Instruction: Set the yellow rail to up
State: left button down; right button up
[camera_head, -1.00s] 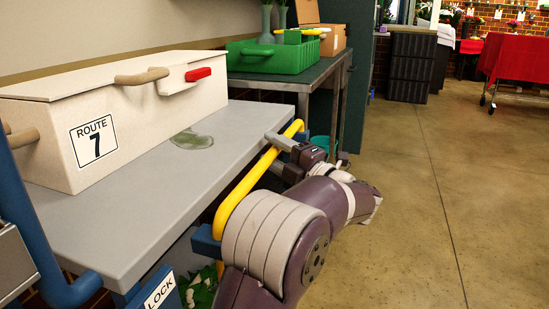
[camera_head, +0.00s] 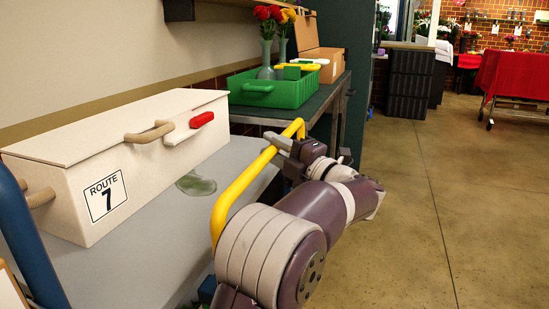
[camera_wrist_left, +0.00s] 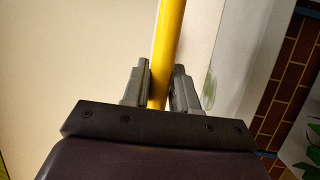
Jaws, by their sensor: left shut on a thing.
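The yellow rail (camera_head: 243,190) is a bent tube along the right side of the grey table (camera_head: 130,262). It stands above the level of the tabletop's edge. My left gripper (camera_head: 285,141) is shut on the rail near its far end. In the left wrist view the rail (camera_wrist_left: 168,45) runs between the two fingers of the gripper (camera_wrist_left: 159,88). My left arm hides the near lower end of the rail. My right gripper is in neither view.
A cream box (camera_head: 75,160) marked Route 7, with a red catch (camera_head: 202,120), sits on the table. Behind it a green crate (camera_head: 270,92) and a cardboard box (camera_head: 322,67) stand on a dark bench. A blue tube (camera_head: 28,245) is at the left.

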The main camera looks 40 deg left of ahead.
pick_arm(q)
notch_tip(320, 180, up, 2)
jog(key=shift+r, duration=0.1)
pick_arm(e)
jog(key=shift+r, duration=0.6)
pick_arm(q)
jog(key=c, duration=1)
grip_release()
jog(key=shift+d, duration=0.1)
jog(key=p+v, duration=0.4)
jog(key=v, duration=0.8)
jog(key=shift+d, duration=0.2)
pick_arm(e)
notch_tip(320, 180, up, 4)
